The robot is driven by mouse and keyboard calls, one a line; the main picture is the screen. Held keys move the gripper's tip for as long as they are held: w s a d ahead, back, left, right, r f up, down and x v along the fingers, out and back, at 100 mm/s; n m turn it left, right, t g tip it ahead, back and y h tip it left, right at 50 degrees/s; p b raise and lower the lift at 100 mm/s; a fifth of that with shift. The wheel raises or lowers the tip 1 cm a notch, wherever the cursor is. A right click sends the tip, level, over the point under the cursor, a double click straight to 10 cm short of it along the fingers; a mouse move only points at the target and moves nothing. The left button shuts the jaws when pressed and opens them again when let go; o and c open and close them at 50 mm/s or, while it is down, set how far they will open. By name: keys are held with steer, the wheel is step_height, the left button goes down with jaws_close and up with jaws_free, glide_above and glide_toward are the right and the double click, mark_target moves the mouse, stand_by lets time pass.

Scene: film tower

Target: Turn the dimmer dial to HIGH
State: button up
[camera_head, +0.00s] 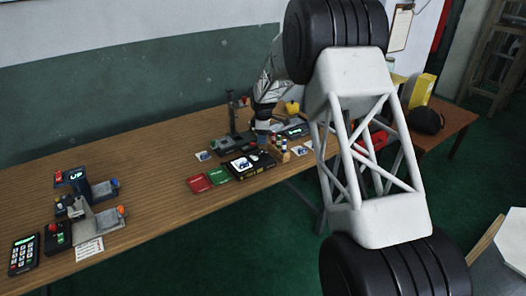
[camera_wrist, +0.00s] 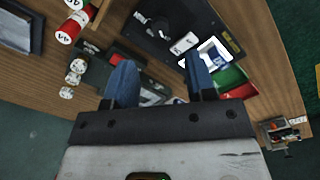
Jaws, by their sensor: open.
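A flat black box (camera_wrist: 208,25) lies on the wooden table, with a round dark knob (camera_wrist: 158,30) on it that looks like the dimmer dial. White labels (camera_wrist: 184,43) sit beside the knob; I cannot read its setting. The box (camera_head: 262,168) also shows in the head view, where the knob is too small to tell. My gripper (camera_wrist: 160,76) is open, its two blue fingers apart with nothing held between them. In the wrist view the knob appears beyond the fingertips, apart from them. In the head view my gripper (camera_head: 263,132) hangs behind the box.
A red card (camera_head: 199,184) and a green card (camera_head: 218,176) lie left of the box. A dark stand (camera_head: 232,125) rises close behind it. Red-and-white rolls (camera_wrist: 72,27) and small cylinders (camera_wrist: 75,70) stand nearby. The table's left middle (camera_head: 150,180) is clear.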

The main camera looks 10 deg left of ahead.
mark_target(263, 152)
steer(key=shift+f, duration=0.1)
steer(key=shift+w+f, duration=0.1)
steer(key=shift+f, duration=3.75)
steer(key=c, duration=0.9)
steer(key=shift+c, duration=0.2)
